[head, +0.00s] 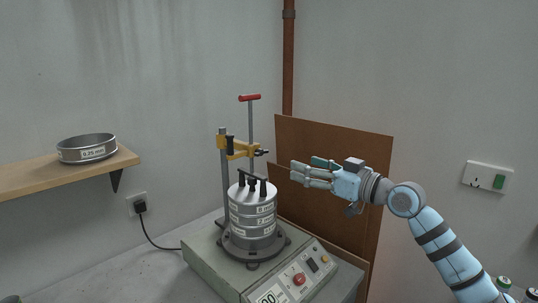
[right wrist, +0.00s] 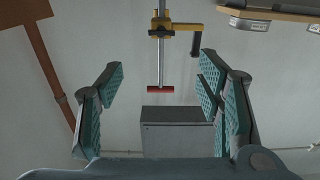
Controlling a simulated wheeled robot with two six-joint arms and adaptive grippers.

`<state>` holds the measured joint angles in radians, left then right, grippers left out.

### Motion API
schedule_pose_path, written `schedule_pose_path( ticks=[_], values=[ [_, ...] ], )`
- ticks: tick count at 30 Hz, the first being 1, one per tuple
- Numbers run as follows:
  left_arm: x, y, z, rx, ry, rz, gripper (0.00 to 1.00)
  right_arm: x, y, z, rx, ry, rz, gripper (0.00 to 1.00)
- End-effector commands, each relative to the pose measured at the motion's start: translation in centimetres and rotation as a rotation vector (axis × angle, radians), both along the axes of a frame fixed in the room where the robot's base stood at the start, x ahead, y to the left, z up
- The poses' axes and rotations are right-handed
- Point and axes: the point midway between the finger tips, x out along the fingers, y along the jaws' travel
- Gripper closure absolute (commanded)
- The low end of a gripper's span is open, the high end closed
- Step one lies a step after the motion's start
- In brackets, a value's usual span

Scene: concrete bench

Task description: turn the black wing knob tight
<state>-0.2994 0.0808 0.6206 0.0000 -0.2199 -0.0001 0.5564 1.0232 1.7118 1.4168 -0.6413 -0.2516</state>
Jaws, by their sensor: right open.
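The black wing knob (head: 261,152) appears as a small dark shape at the right end of the yellow clamp (head: 241,149). The clamp sits on upright posts above a stack of round metal sieves (head: 252,212) on the shaker. My right gripper (head: 301,174) is open and empty, to the right of the knob and slightly lower in the head view, apart from it. In the right wrist view the clamp (right wrist: 176,28) shows beyond the spread fingers, with a dark part at one end; I cannot tell if that is the knob. My left gripper is out of view.
A red T-handle (head: 249,97) tops the rod above the clamp. A brown board (head: 345,146) stands behind my right gripper. The shaker's control panel (head: 299,277) faces front. A wooden shelf (head: 20,176) holds one sieve (head: 87,148) at left.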

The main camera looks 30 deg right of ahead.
Motion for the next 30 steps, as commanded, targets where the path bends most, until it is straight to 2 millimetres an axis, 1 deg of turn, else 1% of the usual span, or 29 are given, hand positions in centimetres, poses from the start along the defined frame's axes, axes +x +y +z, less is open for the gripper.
schedule_pose_path(
  ticks=[1,2,6,9,12,15,19,26,30],
  values=[
    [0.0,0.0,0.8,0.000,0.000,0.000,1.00,0.7,0.4,0.5,0.008,-0.002,0.003,0.40],
    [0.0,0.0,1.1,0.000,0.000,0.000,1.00,1.3,0.7,0.5,0.009,-0.001,0.004,0.40],
    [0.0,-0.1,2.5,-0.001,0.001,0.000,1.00,5.1,2.2,0.6,0.010,0.002,0.008,0.40],
    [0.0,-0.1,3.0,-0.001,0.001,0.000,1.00,8.0,3.2,0.5,0.008,0.004,0.008,0.40],
    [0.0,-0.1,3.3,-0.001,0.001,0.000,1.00,10.3,4.1,0.3,0.005,0.006,0.009,0.40],
    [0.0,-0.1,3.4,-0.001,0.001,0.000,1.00,11.8,4.4,0.1,0.003,0.005,0.005,0.40],
    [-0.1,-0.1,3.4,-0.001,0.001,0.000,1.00,12.6,4.7,0.0,-0.001,0.006,0.005,0.40],
    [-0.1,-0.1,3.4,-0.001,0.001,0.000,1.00,12.7,4.7,-0.1,-0.002,0.007,0.004,0.40],
    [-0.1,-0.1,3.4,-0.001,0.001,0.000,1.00,12.7,4.7,-0.1,-0.002,0.007,0.004,0.62]
  ],
)
